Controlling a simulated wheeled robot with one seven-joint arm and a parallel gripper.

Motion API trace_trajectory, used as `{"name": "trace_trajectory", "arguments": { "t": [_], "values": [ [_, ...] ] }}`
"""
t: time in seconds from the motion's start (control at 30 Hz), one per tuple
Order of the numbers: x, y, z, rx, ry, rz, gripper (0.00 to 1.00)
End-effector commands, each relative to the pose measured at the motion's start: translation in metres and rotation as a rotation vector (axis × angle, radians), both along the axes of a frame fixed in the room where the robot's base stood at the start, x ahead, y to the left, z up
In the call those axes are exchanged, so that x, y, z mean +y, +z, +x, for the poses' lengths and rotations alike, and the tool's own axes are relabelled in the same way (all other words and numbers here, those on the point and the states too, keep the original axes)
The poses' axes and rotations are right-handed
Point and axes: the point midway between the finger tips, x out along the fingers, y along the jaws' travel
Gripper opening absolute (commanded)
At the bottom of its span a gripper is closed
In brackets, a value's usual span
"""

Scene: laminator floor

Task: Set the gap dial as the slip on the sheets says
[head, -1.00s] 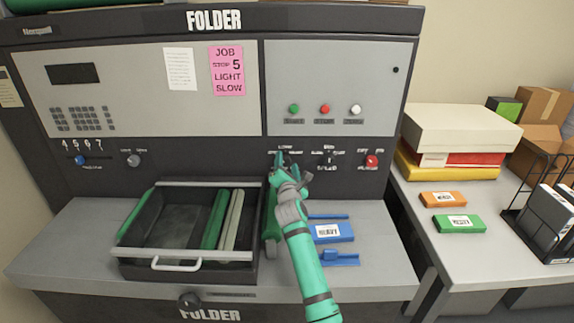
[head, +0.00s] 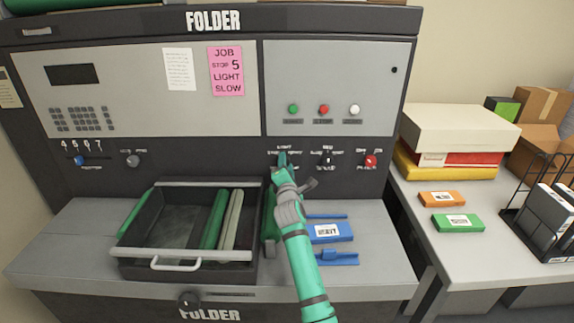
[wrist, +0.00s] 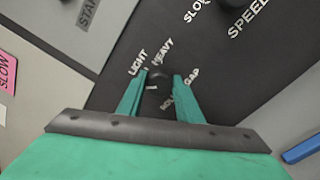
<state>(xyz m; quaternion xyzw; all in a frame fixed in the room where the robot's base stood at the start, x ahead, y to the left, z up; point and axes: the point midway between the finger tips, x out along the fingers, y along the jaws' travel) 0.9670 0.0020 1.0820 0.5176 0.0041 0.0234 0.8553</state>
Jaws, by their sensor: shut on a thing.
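The pink slip (head: 226,71) on the folder's front reads JOB, STOP 5, LIGHT, SLOW. The gap dial is a small black knob (wrist: 160,79) on the dark strip. The words LIGHT (wrist: 138,61) and HEAVY (wrist: 163,52) are printed by it, with a GAP label on its other side. My gripper (wrist: 158,84) is shut on this knob, one green finger on each side. A short pale mark shows on the knob; which word it points to I cannot tell. In the head view my gripper (head: 283,159) hides most of the dial.
A speed knob (head: 327,160) and a red knob (head: 370,161) are to the right on the strip. A blue knob (head: 79,160) is at the left.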

Motion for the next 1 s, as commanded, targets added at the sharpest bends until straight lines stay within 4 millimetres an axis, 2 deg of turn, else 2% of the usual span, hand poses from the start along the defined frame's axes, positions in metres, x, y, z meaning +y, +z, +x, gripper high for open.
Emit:
{"name": "trace_trajectory", "arguments": {
  "t": [0.03,1.0],
  "values": [
    [0.0065,-0.0082,-0.0003,0.012,0.007,0.043,0.1],
    [0.0144,-0.0094,-0.0004,0.011,0.01,0.965,0.1]
  ]
}}
